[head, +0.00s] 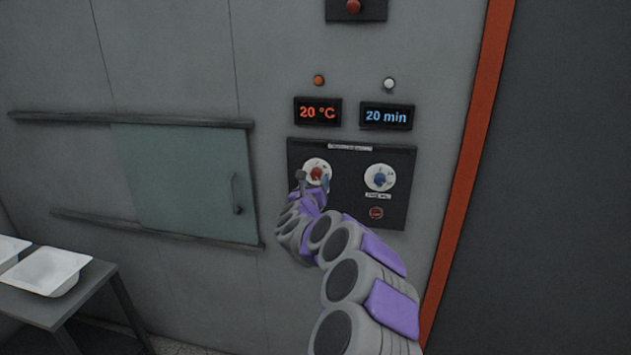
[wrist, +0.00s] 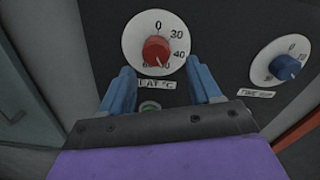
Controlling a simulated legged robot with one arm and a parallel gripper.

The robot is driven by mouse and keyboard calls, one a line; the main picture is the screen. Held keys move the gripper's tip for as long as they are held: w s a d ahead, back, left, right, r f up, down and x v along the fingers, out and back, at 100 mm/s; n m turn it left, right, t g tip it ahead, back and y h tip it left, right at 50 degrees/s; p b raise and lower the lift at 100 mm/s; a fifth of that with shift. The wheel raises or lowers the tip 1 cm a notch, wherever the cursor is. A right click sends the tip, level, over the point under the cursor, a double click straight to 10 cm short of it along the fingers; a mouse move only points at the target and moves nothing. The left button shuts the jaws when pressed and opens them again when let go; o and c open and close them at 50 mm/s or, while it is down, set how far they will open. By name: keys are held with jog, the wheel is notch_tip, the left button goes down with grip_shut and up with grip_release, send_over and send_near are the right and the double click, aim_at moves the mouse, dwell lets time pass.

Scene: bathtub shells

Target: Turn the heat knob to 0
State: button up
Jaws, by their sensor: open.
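The red heat knob (head: 316,173) sits on a white dial at the left of the dark control panel. In the wrist view the red knob (wrist: 156,50) is at the top centre, its dial marked 0 at the top and 30, 40 down the right side. I cannot tell its pointer's exact setting. A label partly reading "EAT °C" is below it. My gripper (wrist: 160,68) is open, its blue fingers to the left and right below the knob, with nothing between them. In the head view my gripper (head: 313,181) is at the knob; contact cannot be told.
A blue knob (head: 380,178) is to the right on the same panel (head: 347,210), with a small red button (head: 376,213) below it. Displays read 20 °C (head: 318,112) and 20 min (head: 386,116). A sliding door (head: 190,185) and white trays (head: 48,270) on a table are left.

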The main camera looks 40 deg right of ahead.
aim_at(317, 177)
jog(key=shift+x, duration=1.05)
jog(key=shift+w+d, duration=0.15)
jog(key=shift+w, duration=0.05)
jog(key=shift+w+a+r, duration=0.2)
jog(key=shift+w, duration=0.2)
jog(key=shift+d+f, duration=0.1)
jog(key=shift+d, duration=0.5)
jog(key=shift+c, duration=0.3)
jog(key=shift+d, duration=0.1)
jog(key=shift+c, duration=0.7)
jog(key=shift+a, duration=0.35)
jog(key=c, duration=0.8)
jog(key=shift+c, duration=0.2)
